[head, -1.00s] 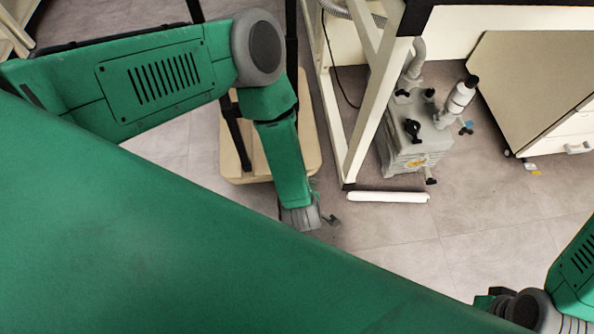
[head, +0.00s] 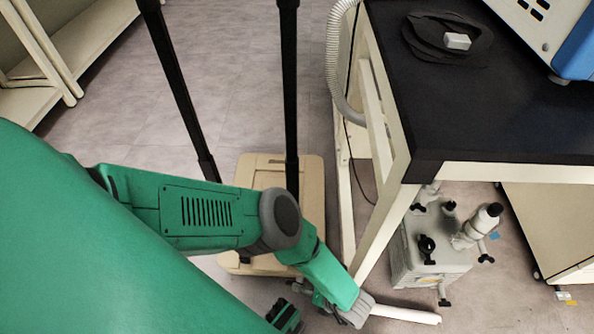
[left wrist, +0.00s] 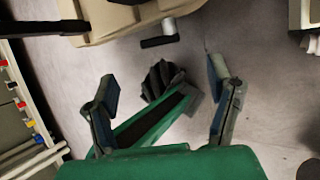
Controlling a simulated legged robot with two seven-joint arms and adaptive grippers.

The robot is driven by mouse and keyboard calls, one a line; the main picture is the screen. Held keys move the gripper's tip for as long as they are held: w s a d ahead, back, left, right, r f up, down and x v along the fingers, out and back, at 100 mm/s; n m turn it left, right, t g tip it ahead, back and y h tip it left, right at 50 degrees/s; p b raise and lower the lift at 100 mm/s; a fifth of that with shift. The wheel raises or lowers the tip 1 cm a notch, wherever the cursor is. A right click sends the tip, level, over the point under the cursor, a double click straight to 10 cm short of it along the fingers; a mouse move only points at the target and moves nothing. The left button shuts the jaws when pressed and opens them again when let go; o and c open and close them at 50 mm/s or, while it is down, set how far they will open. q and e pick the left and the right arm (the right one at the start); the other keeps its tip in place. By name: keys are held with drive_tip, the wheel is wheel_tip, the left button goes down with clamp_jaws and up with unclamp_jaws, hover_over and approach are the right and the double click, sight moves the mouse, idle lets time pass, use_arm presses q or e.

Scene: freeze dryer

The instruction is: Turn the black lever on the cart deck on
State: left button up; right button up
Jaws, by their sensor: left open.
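The beige cart deck (head: 262,168) stands on the floor with two black posts rising from it. Its edge also shows at the top of the left wrist view (left wrist: 115,24). My right gripper is not in view.
A bench with a black top (head: 440,115) and white legs stands right of the cart. A grey pump (head: 430,255) with black knobs sits under it. A white bar (head: 405,314) lies on the floor. White shelving (head: 75,65) is at the left. Floor behind the cart is clear.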

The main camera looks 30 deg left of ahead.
use_arm(q)
drive_tip(key=b+x, duration=0.4)
drive_tip(key=x, duration=0.6)
drive_tip(key=shift+w+a+f+b, duration=0.1)
drive_tip(key=shift+a+f+b, duration=0.1)
drive_tip(key=shift+f+b, duration=0.15)
drive_tip(key=c, duration=1.2)
